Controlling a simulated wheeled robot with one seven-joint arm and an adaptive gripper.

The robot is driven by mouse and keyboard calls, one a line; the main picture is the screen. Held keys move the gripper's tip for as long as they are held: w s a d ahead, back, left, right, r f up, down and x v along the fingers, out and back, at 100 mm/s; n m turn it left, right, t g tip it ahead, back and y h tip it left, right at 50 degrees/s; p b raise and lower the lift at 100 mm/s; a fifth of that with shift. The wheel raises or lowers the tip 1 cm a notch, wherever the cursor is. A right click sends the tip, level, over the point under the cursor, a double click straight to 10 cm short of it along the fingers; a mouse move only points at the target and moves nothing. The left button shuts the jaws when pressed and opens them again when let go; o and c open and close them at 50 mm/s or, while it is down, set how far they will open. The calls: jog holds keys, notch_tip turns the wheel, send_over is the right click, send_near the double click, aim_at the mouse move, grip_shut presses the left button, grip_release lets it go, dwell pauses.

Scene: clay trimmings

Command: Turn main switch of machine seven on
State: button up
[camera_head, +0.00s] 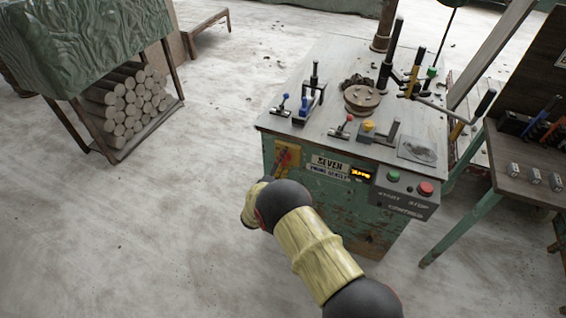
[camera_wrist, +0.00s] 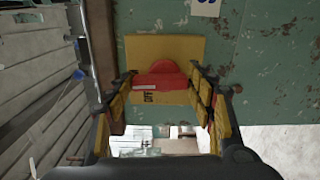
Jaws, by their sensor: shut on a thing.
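Machine seven (camera_head: 345,190) is a worn green cabinet with a "SEVEN" label (camera_head: 330,165) on its front. Its main switch is a red knob (camera_head: 286,157) on a yellow plate (camera_head: 289,147) at the front's left end. In the wrist view the red knob (camera_wrist: 160,72) sits on the yellow plate (camera_wrist: 186,48), its bar lying across the picture. My gripper (camera_wrist: 162,84) has a finger on each side of the knob and is shut on it.
A side table (camera_head: 520,180) is at the right.

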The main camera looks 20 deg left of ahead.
jog(key=shift+m, duration=0.4)
jog(key=o, duration=1.2)
jog(key=shift+c, duration=0.2)
jog(key=s, duration=1.2)
jog(key=shift+a, duration=0.45)
